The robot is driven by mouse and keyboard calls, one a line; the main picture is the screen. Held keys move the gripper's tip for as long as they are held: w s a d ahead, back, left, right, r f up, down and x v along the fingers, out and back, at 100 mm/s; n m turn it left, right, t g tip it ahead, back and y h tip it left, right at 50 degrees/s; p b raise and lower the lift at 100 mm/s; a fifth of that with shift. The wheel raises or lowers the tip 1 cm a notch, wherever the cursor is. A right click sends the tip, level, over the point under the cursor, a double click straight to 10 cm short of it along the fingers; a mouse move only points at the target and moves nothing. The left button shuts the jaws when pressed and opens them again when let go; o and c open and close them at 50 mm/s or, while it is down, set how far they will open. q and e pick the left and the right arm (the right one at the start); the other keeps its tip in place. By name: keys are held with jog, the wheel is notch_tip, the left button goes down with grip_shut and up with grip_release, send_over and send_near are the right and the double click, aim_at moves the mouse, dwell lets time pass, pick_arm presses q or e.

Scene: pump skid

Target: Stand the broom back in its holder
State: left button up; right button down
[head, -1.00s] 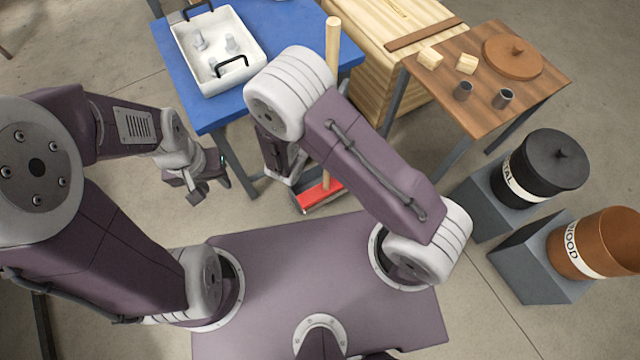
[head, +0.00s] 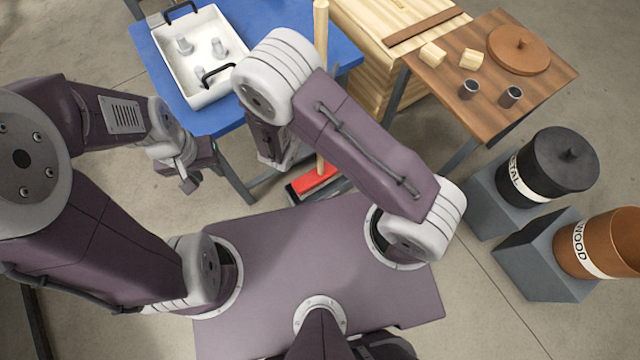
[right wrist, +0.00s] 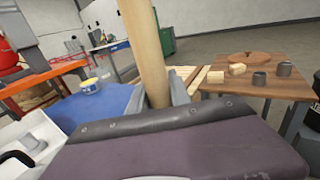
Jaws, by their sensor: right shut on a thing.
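The broom has a pale wooden handle (head: 321,40) and a red head (head: 314,180) with a grey lower edge, low over or on the floor in front of the blue table. My right gripper (right wrist: 160,92) is shut on the handle, which stands close to upright in the right wrist view (right wrist: 143,45). In the head view my right arm hides most of that gripper and the middle of the handle. My left gripper (head: 202,172) is open and empty, left of the broom. I cannot make out the broom's holder in either view.
A blue table (head: 235,118) carries a white tray (head: 212,92) with grey parts. To the right are a wooden crate (head: 375,95), a brown table (head: 520,105) with blocks and cups, a black bin (head: 555,170) and a brown bin (head: 605,245). Floor between broom and bins is clear.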

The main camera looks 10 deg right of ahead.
notch_tip(320, 180, down, 15)
jog(key=b, duration=0.7)
jog(key=shift+f, duration=0.25)
jog(key=c, duration=1.2)
grip_release()
